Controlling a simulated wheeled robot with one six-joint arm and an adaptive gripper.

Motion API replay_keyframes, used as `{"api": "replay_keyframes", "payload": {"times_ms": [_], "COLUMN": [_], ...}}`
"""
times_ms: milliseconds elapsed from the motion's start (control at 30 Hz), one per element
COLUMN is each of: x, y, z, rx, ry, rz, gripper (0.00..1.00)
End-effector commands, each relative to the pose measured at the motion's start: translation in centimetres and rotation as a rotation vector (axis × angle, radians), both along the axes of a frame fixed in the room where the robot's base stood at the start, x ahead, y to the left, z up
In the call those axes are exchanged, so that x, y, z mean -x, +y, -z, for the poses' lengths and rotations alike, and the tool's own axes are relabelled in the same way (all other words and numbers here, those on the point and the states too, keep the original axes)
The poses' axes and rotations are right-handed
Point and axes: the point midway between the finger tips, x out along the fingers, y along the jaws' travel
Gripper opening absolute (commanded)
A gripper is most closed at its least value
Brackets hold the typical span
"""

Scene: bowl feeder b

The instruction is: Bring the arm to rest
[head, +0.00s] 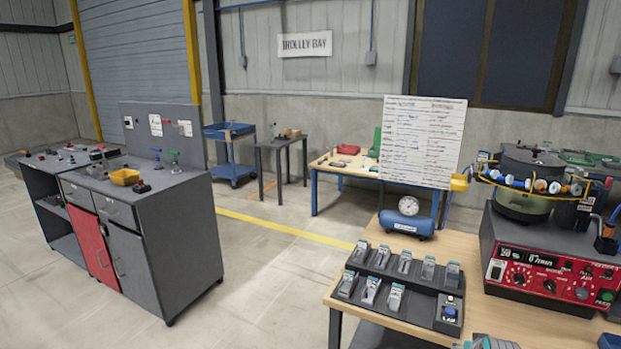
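My gripper does not show in the head view, and neither does any part of my arm that I can make out. I cannot tell its pose or whether it holds anything. The wooden bench (455,262) at the right carries the bowl feeder (523,205) on its red control box (545,277). A dark rack (412,307) with several grey and teal pieces stands at the bench's front left. A blue air tank (406,222) with a round gauge sits behind the rack.
A grey cabinet (193,235) with a red door stands at the left, a yellow tray (124,177) on its top. A written board (422,142) rises behind the bench. A blue trolley (229,132) stands at the back. The floor (262,290) between cabinet and bench is clear.

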Motion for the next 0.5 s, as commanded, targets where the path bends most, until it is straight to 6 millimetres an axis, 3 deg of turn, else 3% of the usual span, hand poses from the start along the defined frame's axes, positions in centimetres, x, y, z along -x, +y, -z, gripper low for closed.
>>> {"api": "replay_keyframes", "payload": {"times_ms": [33, 200, 500], "x": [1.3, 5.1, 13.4], "y": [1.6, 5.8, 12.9], "z": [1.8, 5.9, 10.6], "rx": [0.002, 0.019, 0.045], "ry": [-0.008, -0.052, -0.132], "rz": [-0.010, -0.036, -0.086], "gripper": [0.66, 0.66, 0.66]}}
